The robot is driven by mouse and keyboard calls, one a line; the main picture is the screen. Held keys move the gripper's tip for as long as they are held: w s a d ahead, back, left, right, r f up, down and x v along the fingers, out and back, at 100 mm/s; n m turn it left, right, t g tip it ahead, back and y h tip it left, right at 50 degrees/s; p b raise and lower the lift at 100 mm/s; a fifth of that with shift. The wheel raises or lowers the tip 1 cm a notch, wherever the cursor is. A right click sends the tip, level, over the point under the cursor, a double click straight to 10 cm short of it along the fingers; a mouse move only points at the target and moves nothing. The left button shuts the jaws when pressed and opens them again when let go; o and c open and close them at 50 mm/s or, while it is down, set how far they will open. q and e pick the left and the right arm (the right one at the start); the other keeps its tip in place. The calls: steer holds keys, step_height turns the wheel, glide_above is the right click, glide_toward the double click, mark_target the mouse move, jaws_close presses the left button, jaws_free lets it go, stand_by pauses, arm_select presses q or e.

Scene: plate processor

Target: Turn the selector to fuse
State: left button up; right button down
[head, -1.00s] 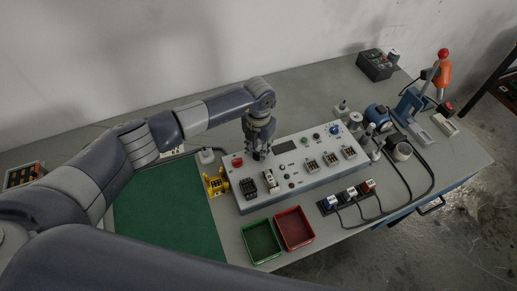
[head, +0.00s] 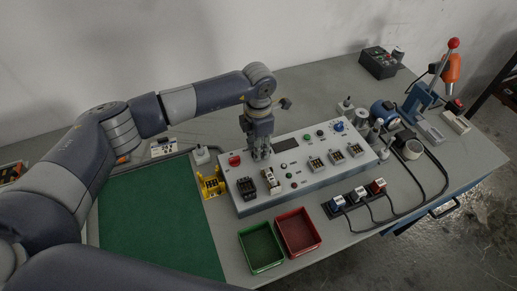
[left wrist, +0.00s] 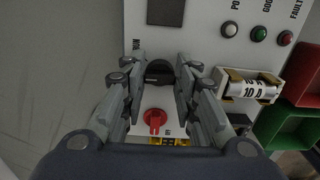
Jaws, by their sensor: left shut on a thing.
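The white control panel (head: 327,173) stands on the bench. My left gripper (head: 261,155) points down at its left part, near the red knob (head: 235,160). In the left wrist view the black selector knob (left wrist: 158,73) sits between the two fingers, which are shut on its sides. A label reading "RUN" shows beside it; I cannot read a "fuse" label. The red knob also shows in the left wrist view (left wrist: 155,120), nearer my wrist. In the head view the gripper hides the selector. My right gripper is not in view.
A white 10 A fuse (left wrist: 250,89) lies in a holder beside the selector. The panel carries a dark display (left wrist: 165,11) and small lamps. A green tray (head: 261,246) and a red tray (head: 298,232) stand in front. The green mat (head: 155,220) is clear.

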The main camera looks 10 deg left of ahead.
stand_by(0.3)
arm_select(q)
steer(key=o, duration=1.1)
steer(key=shift+c, duration=0.2)
step_height(320, 180, up, 12)
